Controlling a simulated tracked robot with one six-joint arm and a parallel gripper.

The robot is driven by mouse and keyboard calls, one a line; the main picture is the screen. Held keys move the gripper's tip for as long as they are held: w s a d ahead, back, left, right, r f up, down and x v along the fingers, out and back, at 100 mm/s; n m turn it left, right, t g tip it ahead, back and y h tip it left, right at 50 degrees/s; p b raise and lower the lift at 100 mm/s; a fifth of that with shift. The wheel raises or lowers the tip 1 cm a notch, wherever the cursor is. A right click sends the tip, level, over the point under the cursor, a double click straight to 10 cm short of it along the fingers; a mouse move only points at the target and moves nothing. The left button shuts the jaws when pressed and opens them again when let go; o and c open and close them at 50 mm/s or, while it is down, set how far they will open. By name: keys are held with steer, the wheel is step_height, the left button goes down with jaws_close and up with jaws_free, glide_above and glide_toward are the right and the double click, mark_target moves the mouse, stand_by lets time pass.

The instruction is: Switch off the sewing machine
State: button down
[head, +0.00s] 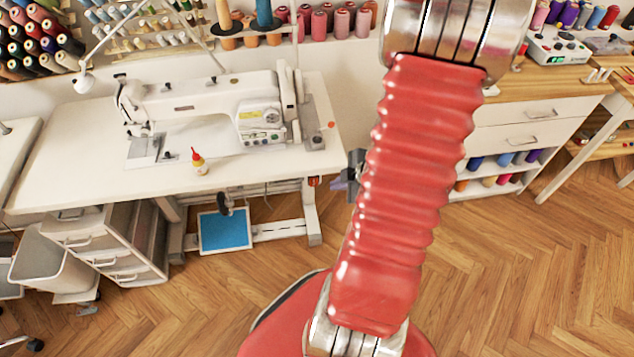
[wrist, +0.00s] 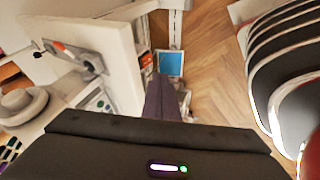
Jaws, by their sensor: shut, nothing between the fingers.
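The white sewing machine (head: 205,105) stands on the white table (head: 80,165) in the head view, with a small panel of buttons (head: 263,138) at its right end. A small red and dark box (head: 314,181) sits under the table's right edge; I cannot read its position. My gripper (head: 339,186) is shut and empty, just right of that box and apart from it, partly hidden behind my red arm. In the wrist view my shut purple fingers (wrist: 160,100) point toward the table's underside.
A blue pedal (head: 224,230) hangs below the table, also seen in the wrist view (wrist: 171,63). A glue bottle (head: 198,162) stands on the table. White drawers (head: 110,240) and a bin (head: 48,260) are at the left. The wooden floor (head: 510,270) at the right is clear.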

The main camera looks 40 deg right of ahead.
mark_target(314, 182)
steer(key=shift+s+a+f+y, duration=0.3)
steer(key=shift+s+a+f, duration=0.05)
steer(key=shift+a+f, duration=0.1)
steer(key=shift+w+f, duration=0.1)
steer(key=w+d+f, duration=0.1)
steer(key=w+f, duration=0.7)
steer(key=shift+w+d+f, duration=0.35)
steer(key=shift+w+d, duration=0.05)
stand_by(0.5)
